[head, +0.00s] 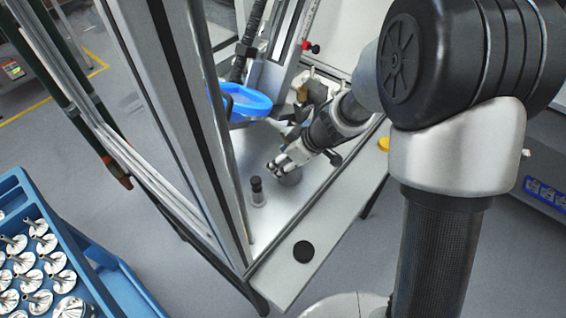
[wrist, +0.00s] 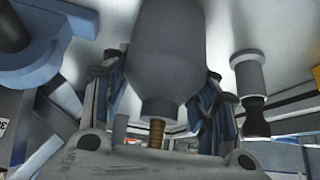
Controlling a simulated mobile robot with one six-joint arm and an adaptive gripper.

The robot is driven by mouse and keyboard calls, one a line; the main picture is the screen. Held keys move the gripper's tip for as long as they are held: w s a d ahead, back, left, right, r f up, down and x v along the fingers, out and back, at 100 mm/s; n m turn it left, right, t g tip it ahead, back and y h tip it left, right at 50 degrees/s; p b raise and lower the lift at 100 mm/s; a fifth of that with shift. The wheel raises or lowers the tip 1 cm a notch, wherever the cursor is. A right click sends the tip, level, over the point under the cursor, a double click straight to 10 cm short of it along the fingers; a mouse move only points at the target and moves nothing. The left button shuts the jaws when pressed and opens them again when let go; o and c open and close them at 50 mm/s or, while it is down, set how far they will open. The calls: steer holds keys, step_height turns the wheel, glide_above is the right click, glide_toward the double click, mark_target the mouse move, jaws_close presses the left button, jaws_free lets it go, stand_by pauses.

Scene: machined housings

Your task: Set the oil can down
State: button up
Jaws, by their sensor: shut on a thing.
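My gripper (head: 292,152) is low over the grey work surface (head: 222,178) inside the framed station. It is shut on the oil can, a grey rounded body that shows large in the wrist view (wrist: 167,55), between the two fingers. A narrow brownish spout or neck (wrist: 157,132) shows near the gripper's palm. I cannot tell whether the can touches the surface.
A small grey bottle with a black top (head: 257,192) stands left of my gripper. A blue ring-shaped part (head: 247,103) is behind. A frame post (head: 208,120) rises at left. A blue crate (head: 118,272) of metal parts is outside. A black disc (head: 304,252) is on the front ledge.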

steer(key=shift+r, duration=0.15)
steer(key=o, duration=0.7)
steer(key=shift+f, duration=0.25)
steer(key=o, duration=0.5)
steer(key=p+v, duration=0.7)
steer(key=v, duration=0.5)
steer(key=shift+r, duration=0.25)
